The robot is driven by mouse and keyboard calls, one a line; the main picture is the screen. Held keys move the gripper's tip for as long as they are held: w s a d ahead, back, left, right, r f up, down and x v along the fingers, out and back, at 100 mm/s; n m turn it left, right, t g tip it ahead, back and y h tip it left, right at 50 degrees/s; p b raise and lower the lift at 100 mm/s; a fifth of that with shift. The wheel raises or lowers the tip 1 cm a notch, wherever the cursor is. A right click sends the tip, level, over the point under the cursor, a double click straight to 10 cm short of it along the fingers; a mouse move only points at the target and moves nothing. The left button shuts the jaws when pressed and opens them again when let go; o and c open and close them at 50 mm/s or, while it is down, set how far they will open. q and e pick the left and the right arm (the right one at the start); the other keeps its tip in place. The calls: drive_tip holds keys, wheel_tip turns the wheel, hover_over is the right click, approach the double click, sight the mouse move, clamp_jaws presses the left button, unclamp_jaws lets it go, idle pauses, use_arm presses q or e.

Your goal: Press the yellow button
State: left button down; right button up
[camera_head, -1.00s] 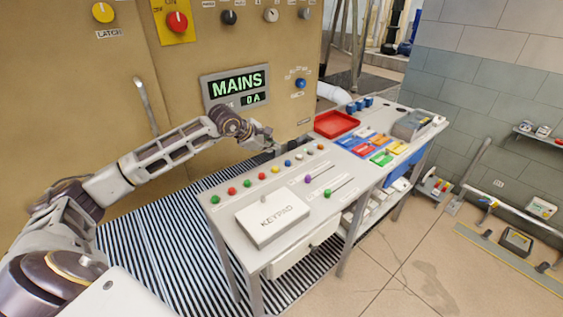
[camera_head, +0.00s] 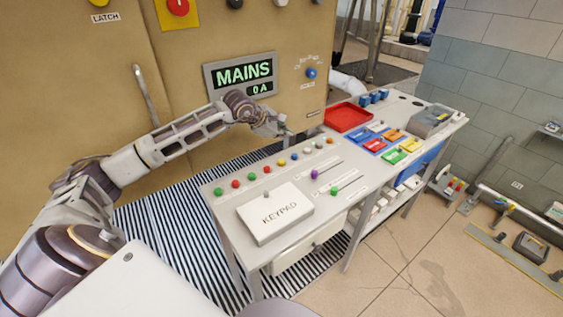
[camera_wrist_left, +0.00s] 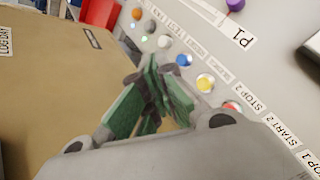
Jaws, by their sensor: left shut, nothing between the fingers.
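The yellow button (camera_head: 281,163) sits in a row of coloured buttons on the grey console, between a red button and a blue button (camera_head: 294,157). In the left wrist view the yellow button (camera_wrist_left: 205,82) lies to the right of the fingers, with the blue button (camera_wrist_left: 183,60) beside it. My left gripper (camera_head: 286,129) is shut and empty, beyond the back edge of the console near the white and grey buttons. Its green-padded fingers (camera_wrist_left: 155,97) are together in the left wrist view and apart from the yellow button. My right gripper is out of view.
A tan cabinet with a MAINS display (camera_head: 243,73) stands behind. Bare tiled floor (camera_head: 400,265) lies at the front right.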

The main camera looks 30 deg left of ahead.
use_arm(q)
drive_tip(key=b, duration=0.2)
hover_over(283, 162)
drive_tip(key=shift+f, duration=3.1)
drive_tip(key=shift+f+b, duration=0.4)
drive_tip(key=shift+f, duration=0.05)
drive_tip(key=shift+f+b, duration=0.6)
drive_tip(key=shift+f, duration=0.15)
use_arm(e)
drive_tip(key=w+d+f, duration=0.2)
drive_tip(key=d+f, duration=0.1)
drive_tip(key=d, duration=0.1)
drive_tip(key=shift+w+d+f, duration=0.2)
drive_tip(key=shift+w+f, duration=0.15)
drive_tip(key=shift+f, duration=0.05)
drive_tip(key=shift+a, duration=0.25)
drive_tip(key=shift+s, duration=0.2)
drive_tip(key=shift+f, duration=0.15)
use_arm(q)
drive_tip(key=shift+f+b, duration=0.4)
drive_tip(key=shift+b, duration=0.25)
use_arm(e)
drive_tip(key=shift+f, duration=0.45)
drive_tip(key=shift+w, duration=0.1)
